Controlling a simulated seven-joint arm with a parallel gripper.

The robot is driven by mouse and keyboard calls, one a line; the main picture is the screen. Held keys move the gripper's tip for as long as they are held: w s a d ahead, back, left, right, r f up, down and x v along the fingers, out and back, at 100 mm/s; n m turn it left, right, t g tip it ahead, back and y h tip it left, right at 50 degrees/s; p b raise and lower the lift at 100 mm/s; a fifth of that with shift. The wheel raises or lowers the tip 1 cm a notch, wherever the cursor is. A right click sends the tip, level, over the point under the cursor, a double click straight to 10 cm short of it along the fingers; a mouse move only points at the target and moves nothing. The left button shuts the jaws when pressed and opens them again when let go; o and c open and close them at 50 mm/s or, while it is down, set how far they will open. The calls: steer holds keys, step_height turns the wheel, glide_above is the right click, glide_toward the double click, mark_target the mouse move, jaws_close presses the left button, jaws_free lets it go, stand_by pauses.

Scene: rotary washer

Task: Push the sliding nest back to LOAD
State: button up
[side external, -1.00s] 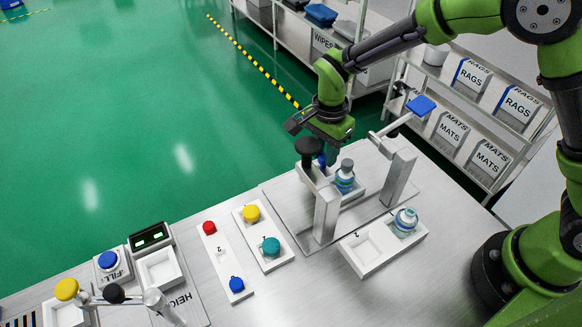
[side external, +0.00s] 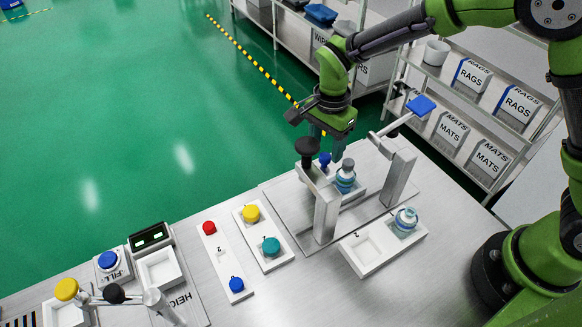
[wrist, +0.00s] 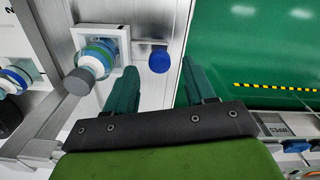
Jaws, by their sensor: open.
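The sliding nest (side external: 359,189) is a pale square holder on the metal plate, between the posts of the frame. A grey-capped bottle (side external: 346,176) with a blue-green band stands in it. The nest also shows in the wrist view (wrist: 122,38), with the bottle (wrist: 93,60) in it. A blue knob (side external: 325,159) is at the nest's far-left side. My gripper (side external: 328,150) is open and empty above the knob. In the wrist view, the knob (wrist: 158,61) appears between the open fingertips (wrist: 159,68), apart from both. No LOAD marking is readable.
The frame carries a black knob (side external: 308,150) close to my gripper and a blue-ended lever (side external: 421,106). A white tray (side external: 366,262) with another bottle (side external: 406,219) stands in front. Button panels (side external: 226,262) lie to the left.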

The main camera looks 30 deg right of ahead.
step_height(320, 180, up, 15)
steer(key=shift+f, duration=0.15)
stand_by(0.4)
steer(key=s+d+r+n+t+y, duration=0.1)
steer(key=s+d+r+n+t, duration=0.1)
steer(key=s+d+n, duration=0.3)
steer(key=s+d+r+n+t+y, duration=0.1)
steer(key=s+d+n+t, duration=0.4)
steer(key=s, duration=0.8)
steer(key=shift+d+r+n, duration=0.5)
steer(key=shift+d+r, duration=0.1)
steer(key=shift+d, duration=0.65)
